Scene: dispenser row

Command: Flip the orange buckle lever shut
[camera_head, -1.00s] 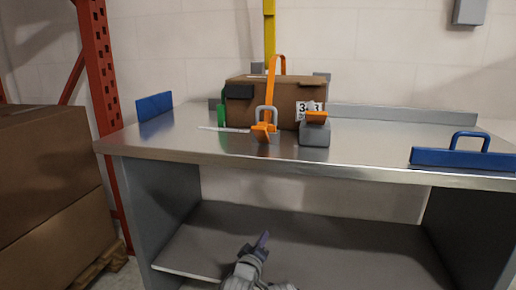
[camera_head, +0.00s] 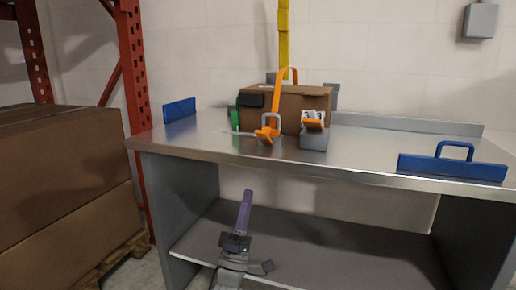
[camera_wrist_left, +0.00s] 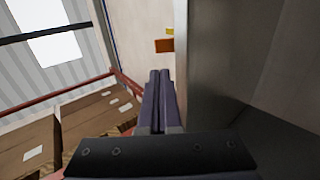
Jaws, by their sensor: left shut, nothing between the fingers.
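A brown cardboard box (camera_head: 300,98) stands on the steel workbench with an orange strap (camera_head: 278,88) over it. At the strap's front lower end is a grey metal loop with an orange buckle lever (camera_head: 267,133), which sticks out at a tilt toward me. A grey block (camera_head: 313,141) with another tilted orange piece (camera_head: 313,125) stands to its right. My left gripper (camera_head: 248,193) is shut and empty, pointing up in front of the bench, below the tabletop. Its closed fingers (camera_wrist_left: 158,75) also show in the left wrist view, where the lever is not seen.
The workbench (camera_head: 370,152) has a front edge above my gripper and a lower shelf (camera_head: 330,245) behind it. A blue handled piece (camera_head: 452,167) is at the right front, a blue plate (camera_head: 180,110) at the left. Large cartons (camera_head: 60,170) stand left of the bench.

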